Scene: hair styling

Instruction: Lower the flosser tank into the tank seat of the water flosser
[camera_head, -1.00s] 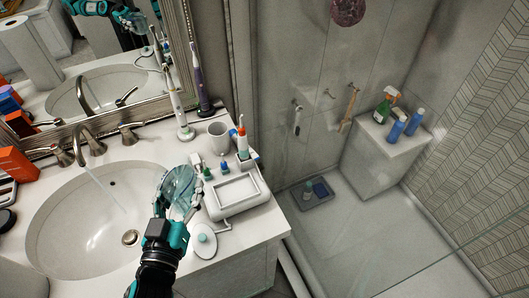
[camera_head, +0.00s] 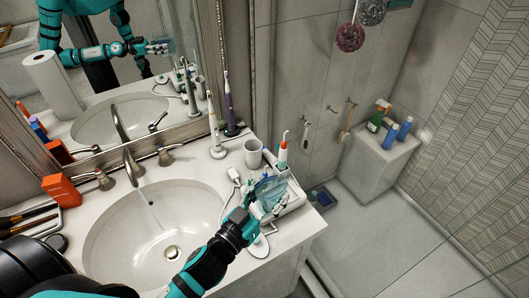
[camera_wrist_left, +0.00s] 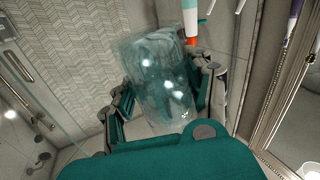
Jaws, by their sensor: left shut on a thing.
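The flosser tank (camera_wrist_left: 158,75) is a clear, bluish see-through container. My left gripper (camera_head: 255,204) is shut on it, with fingers on both sides in the left wrist view (camera_wrist_left: 160,95). In the head view the tank (camera_head: 269,189) is over the water flosser (camera_head: 292,203), a white base at the counter's right edge. The tank and gripper hide much of the tank seat, and I cannot tell whether the tank touches it. My right gripper is not clearly seen.
The sink (camera_head: 110,235) with running water is to the left. The counter drops off to the right.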

